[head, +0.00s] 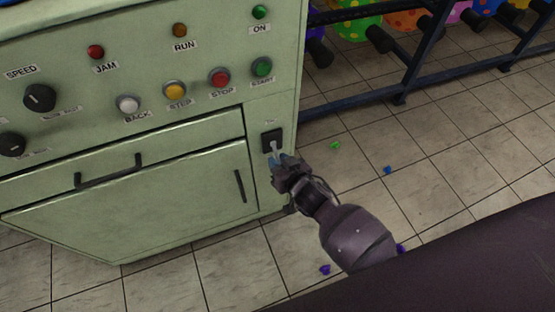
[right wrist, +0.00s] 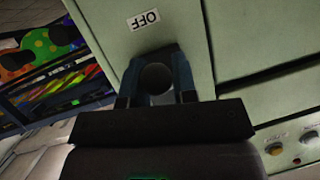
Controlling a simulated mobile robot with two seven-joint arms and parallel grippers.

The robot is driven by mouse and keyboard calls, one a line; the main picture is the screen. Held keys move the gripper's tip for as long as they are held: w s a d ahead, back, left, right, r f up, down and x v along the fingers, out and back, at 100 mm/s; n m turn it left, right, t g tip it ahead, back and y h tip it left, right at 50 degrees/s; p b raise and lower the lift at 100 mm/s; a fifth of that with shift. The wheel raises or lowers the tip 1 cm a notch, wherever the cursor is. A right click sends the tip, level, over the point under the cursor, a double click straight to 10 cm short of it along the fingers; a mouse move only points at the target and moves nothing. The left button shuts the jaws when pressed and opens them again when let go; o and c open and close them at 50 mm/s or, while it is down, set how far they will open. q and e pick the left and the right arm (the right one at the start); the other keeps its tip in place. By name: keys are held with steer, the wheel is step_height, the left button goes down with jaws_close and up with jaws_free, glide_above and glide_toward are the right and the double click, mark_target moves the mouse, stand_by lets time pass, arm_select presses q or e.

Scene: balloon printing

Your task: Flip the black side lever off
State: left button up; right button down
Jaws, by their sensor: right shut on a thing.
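The black side lever's dark plate (head: 272,140) is on the lower right of the green machine's front (head: 200,170), with a light grey lever handle (head: 275,149) pointing down from it. My right gripper (head: 277,160) is at the handle's lower end. In the right wrist view the two fingers (right wrist: 156,88) close around the round grey end of the lever (right wrist: 156,78). An OFF label (right wrist: 143,20) is on the panel beside the dark plate. The fingers hide part of the plate. My left gripper is not in view.
Knobs, lamps and push buttons (head: 175,91) line the panel above. Drawer and door handles (head: 240,186) stick out left of the lever. A dark rack (head: 430,75) with colourful balloons stands at the right. Small coloured scraps (head: 335,145) lie on the tiled floor.

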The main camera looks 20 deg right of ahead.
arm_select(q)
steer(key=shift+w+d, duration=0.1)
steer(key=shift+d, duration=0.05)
arm_select(e)
steer(key=shift+f, duration=0.15)
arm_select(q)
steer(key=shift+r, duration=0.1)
arm_select(e)
steer(key=shift+w, duration=0.1)
steer(key=c, duration=0.9)
jaws_free()
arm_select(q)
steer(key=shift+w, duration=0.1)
arm_select(e)
steer(key=shift+s+d+r, duration=0.1)
steer(key=shift+s+r, duration=0.2)
steer(key=shift+s, duration=0.05)
arm_select(q)
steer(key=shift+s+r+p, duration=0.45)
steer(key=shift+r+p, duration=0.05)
steer(key=shift+p, duration=0.7)
arm_select(e)
steer(key=shift+v, duration=5)
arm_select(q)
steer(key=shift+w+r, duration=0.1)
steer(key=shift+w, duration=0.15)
arm_select(e)
steer(key=shift+f, duration=0.2)
